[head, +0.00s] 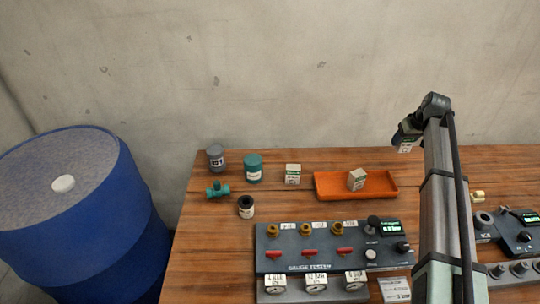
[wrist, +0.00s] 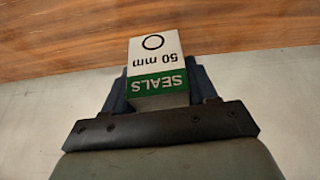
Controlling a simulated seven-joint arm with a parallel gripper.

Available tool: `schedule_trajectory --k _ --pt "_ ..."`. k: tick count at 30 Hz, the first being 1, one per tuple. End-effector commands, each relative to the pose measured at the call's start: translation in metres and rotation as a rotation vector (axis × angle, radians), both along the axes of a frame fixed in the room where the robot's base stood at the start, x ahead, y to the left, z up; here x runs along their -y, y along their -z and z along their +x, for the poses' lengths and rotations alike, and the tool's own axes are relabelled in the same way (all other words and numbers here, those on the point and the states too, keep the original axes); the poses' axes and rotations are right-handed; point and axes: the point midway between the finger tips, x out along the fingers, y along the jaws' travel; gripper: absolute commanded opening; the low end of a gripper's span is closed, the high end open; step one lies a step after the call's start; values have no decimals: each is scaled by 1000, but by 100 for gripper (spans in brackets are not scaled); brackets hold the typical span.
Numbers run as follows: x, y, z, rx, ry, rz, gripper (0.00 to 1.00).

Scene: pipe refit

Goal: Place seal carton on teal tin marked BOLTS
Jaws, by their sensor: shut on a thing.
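My gripper (wrist: 158,92) is shut on a white and green carton (wrist: 153,65) printed "SEALS" and "50 mm" in the wrist view. In the head view my gripper (head: 408,137) is raised at the right, above and behind the orange tray, with the carton (head: 405,147) under it. A teal tin (head: 253,169) with a white label stands upright on the table at the left, well away from my gripper. Its label is too small to read. Nothing sits on its top.
Another similar carton (head: 293,174) stands right of the teal tin, and one (head: 357,180) is in the orange tray (head: 325,190). A grey tin (head: 216,158), a teal fitting (head: 217,190) and a dark tin (head: 246,207) are near the teal tin. A gauge tester (head: 310,256) is in front.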

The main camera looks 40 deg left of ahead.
Motion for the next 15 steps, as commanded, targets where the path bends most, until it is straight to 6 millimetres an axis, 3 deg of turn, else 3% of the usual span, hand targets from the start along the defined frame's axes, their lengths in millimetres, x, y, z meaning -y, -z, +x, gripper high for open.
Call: schedule_trajectory --k 8,15 --pt "-92 -8 -48 0 -114 0 27" --pt "-177 -24 -108 2 -227 1 27"
